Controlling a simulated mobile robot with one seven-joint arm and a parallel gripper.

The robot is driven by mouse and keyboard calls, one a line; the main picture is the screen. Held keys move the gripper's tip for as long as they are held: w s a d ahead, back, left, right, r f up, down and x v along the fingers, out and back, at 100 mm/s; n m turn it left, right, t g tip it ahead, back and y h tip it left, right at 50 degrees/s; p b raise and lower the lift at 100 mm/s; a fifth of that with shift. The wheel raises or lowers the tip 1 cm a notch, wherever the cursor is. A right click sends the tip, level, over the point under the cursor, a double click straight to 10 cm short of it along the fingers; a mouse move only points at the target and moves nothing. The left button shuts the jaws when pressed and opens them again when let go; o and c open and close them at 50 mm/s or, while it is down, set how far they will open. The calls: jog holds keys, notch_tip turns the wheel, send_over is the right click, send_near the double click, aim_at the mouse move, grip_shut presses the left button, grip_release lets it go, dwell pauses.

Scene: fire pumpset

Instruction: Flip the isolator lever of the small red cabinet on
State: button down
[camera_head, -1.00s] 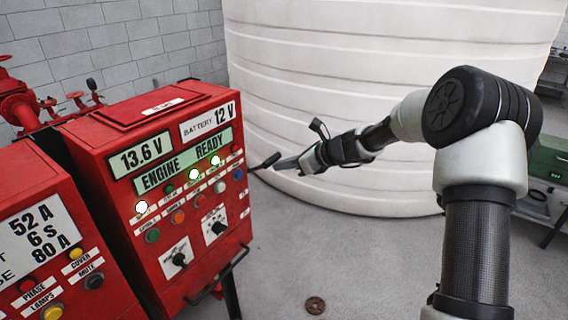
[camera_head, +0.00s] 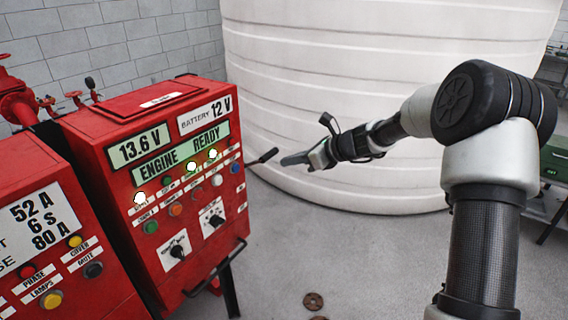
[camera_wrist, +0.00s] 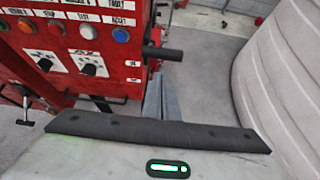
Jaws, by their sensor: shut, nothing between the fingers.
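The small red cabinet (camera_head: 170,190) stands left of centre with lit displays, lamps and knobs on its front. Its isolator lever (camera_head: 264,158), a black handle, sticks out from the cabinet's right side, slanting slightly upward in the head view. In the wrist view the lever (camera_wrist: 163,53) points right, just beyond my fingertips. My gripper (camera_head: 286,160) is shut and empty, just right of the lever's free end with a small gap in the head view. In the wrist view the shut fingers (camera_wrist: 162,98) lie below the lever; I cannot tell whether they touch it.
Another red cabinet (camera_head: 35,235) stands at the left. A large white ribbed tank (camera_head: 380,60) rises behind my gripper. A black bar handle (camera_head: 217,268) juts from the small cabinet's lower front. A brown disc (camera_head: 313,301) lies on the grey floor, which is otherwise mostly clear here.

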notch_tip(320, 180, up, 7)
jog(key=d, duration=0.1)
jog(key=shift+s+d, duration=0.15)
jog(key=shift+s, duration=0.25)
jog(key=s+d+r+n+g+h, duration=0.1)
jog(key=s+r+n+h, duration=0.15)
jog(key=s+n, duration=0.55)
jog(key=s+d+r+n+g+h, duration=0.1)
jog(key=s+r+n+h, duration=0.2)
jog(key=s, duration=0.8)
jog(key=s+d+n+h, duration=0.1)
jog(key=s+d+n, duration=0.2)
jog(key=s, duration=0.4)
jog(key=s+d+n+h, duration=0.2)
jog(key=s+d+n, duration=0.1)
jog(key=s+n, duration=0.3)
jog(key=s+d+n+t+h, duration=0.1)
jog(key=s+d+n, duration=0.3)
jog(key=s, duration=0.3)
jog(key=shift+s+f+n, duration=0.35)
jog(key=shift+f+n, duration=0.05)
jog(key=shift+f, duration=0.05)
